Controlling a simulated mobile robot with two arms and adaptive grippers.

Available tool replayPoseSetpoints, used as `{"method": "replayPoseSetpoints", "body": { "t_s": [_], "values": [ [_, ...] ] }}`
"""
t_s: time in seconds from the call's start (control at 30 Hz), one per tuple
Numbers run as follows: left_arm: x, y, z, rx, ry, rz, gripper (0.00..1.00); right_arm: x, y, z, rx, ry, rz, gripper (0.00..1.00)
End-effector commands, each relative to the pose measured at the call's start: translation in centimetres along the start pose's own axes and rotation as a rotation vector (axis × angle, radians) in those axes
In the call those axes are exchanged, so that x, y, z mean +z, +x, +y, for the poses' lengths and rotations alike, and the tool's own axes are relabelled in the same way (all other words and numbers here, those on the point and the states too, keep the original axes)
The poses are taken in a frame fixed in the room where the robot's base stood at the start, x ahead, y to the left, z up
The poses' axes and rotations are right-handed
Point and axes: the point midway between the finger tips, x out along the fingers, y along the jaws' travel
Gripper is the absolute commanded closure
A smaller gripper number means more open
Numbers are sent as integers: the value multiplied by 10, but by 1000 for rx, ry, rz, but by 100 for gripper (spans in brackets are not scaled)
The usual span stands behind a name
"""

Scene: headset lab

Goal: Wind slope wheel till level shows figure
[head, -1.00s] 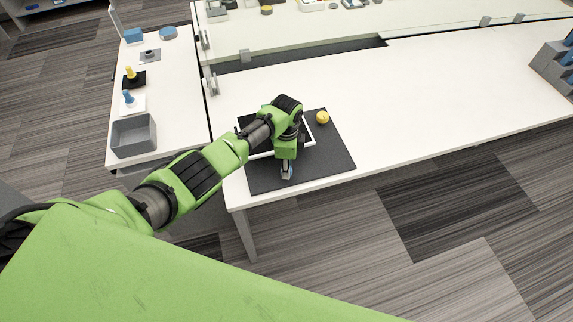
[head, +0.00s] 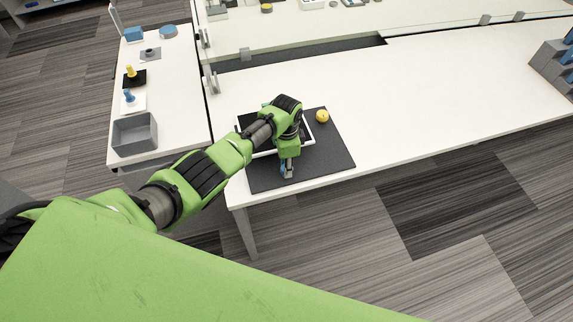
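My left gripper (head: 287,171) points down over the front part of the dark mat (head: 328,165) on the white table. It is too small and too covered by my arm to tell whether its fingers are open or closed on anything. A white-rimmed dark panel (head: 311,141) lies on the mat, largely hidden behind my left wrist. A round yellow knob or ball (head: 322,116) is at the mat's back right, apart from the gripper. No slope wheel or level can be made out. My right gripper is not in view.
A side table at the left holds a grey bin (head: 134,134), a blue-topped piece (head: 128,96) and a yellow-topped piece (head: 130,71). A stepped grey rack (head: 552,66) stands at the far right. The long table between is clear.

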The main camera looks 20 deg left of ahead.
Motion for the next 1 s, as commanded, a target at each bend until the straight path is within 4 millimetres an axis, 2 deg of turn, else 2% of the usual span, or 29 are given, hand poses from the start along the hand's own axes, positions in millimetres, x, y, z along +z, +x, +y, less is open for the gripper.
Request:
{"method": "replayPoseSetpoints", "body": {
  "t_s": [0.07,0.1,0.17,0.47,0.63,0.77,1.0],
  "values": [
    [0,-2,-2,-5,0,0,95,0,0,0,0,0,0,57],
    [0,-2,-2,-5,0,0,69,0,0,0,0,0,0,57],
    [0,-2,-2,-5,0,1,57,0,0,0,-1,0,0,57],
    [0,-1,-1,-2,1,0,57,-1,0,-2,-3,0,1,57],
    [0,-7,-1,-1,1,1,57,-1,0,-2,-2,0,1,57],
    [0,-21,-2,-3,1,2,57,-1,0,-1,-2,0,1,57],
    [0,-67,-2,-6,2,3,57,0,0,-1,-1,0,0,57]
  ]
}}
